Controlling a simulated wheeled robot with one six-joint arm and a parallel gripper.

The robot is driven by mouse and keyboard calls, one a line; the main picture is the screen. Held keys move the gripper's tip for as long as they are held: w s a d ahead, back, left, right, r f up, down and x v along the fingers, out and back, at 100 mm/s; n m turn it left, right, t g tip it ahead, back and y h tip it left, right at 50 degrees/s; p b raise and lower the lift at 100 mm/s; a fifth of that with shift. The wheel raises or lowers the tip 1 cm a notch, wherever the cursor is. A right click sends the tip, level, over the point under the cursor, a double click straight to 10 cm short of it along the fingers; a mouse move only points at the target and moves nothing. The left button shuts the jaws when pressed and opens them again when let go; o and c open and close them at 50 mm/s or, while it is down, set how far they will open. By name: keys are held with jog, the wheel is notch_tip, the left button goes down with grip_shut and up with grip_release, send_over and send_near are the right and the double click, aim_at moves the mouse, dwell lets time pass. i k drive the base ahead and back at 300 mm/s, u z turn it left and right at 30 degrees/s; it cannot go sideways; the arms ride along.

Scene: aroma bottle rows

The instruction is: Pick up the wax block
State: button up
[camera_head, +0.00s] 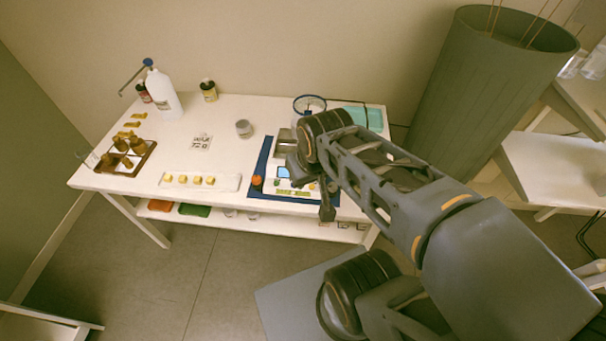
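Several small yellow blocks (197,180), which look like the wax blocks, stand in a row on a pale strip or tray (228,183) near the front of the white table. My gripper (318,196) is to the right of them, above the blue mat at the table's right side, well apart from the row. My arm hides part of the mat. The fingertips are small and dark, and I cannot tell whether they are open or shut.
The white table (220,120) carries a brown rack (110,166) with brown bottles, a large white bottle (162,95), a grey jar (244,129) and a blue mat (263,158) with small items. A tall green ribbed bin (475,95) stands right. The table's middle is mostly clear.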

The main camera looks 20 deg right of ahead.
aim_at(210, 180)
jog(key=u, duration=0.35)
jog(key=k, duration=0.4)
jog(key=u, duration=1.3)
jog(key=i, duration=0.9)
jog(key=u, duration=0.4)
